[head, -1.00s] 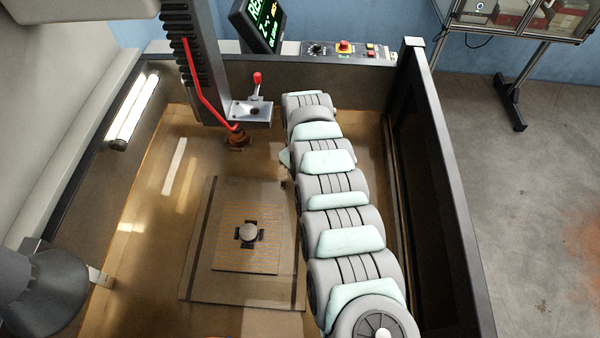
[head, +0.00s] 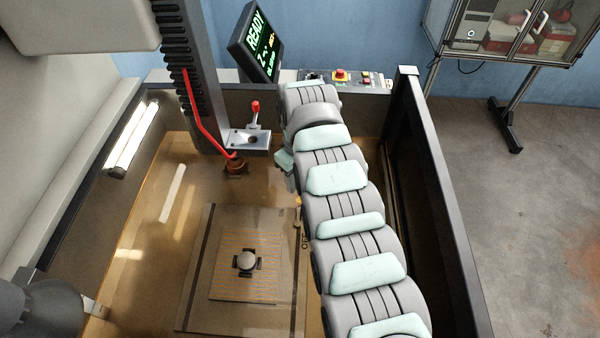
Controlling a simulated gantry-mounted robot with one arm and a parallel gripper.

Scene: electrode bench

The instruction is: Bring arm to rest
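My arm (head: 345,215), grey with mint pads, runs from the bottom right up over the tank to near its far wall. Its far end bends down beside a red-handled lever. A mint and grey piece (head: 285,160) shows under the far end on the left, and it may be my wrist. My gripper is mostly hidden behind the arm, with perhaps a small tip (head: 298,208) showing; I cannot make out its fingers or anything held.
The tank holds amber liquid over a plate (head: 215,310) with a small cross-shaped fixture and round knob (head: 246,261). The red-handled lever (head: 255,115) sits on a bracket left of my arm. The dark right wall (head: 440,190) is close. A screen (head: 258,40) reads READY.

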